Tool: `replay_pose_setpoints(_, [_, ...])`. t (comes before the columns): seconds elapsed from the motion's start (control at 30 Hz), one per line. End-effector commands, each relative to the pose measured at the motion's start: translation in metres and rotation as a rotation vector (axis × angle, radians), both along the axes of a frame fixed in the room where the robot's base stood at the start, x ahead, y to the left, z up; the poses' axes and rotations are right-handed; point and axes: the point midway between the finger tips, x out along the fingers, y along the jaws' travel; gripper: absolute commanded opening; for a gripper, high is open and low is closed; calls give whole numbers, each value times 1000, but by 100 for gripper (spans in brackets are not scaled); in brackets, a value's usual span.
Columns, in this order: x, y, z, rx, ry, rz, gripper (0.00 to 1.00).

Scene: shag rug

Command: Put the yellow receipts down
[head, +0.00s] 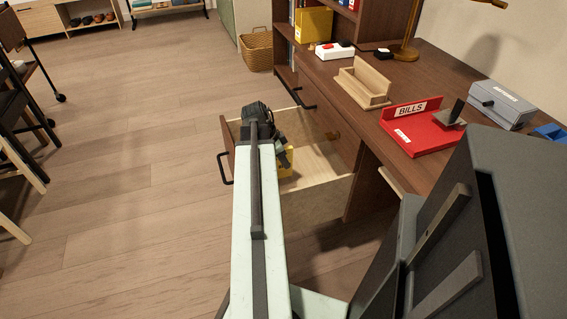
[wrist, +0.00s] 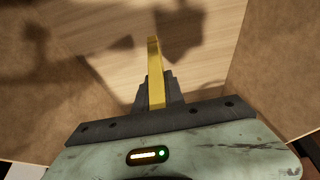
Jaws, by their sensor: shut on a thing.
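The yellow receipts (wrist: 154,65) stand edge-on between the fingers of my gripper (wrist: 157,88) in the wrist view, with their far end sticking out past the fingertips. In the head view the receipts (head: 287,161) show as a small yellow patch beside my gripper (head: 280,146), partly hidden by my arm. My gripper is shut on them and is over or inside an open wooden drawer (head: 316,197). The pale drawer floor (wrist: 200,40) shows beyond the receipts. I cannot tell whether they touch it.
The desk above holds a red BILLS tray (head: 415,138), a wooden holder (head: 362,88), a grey box (head: 503,103) and a lamp (head: 404,50). A wicker basket (head: 257,50) stands on the floor by the shelf. The wood floor at left is clear; chairs stand at the far left.

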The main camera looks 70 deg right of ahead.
Motion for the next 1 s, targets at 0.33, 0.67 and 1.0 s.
replay_pose_setpoints(0.33, [0,0,-11,0,0,0,0])
replay_pose_setpoints(0.67, [0,0,-10,0,0,-1,36])
replay_pose_setpoints(1.0, [-1,0,9,0,0,-1,36])
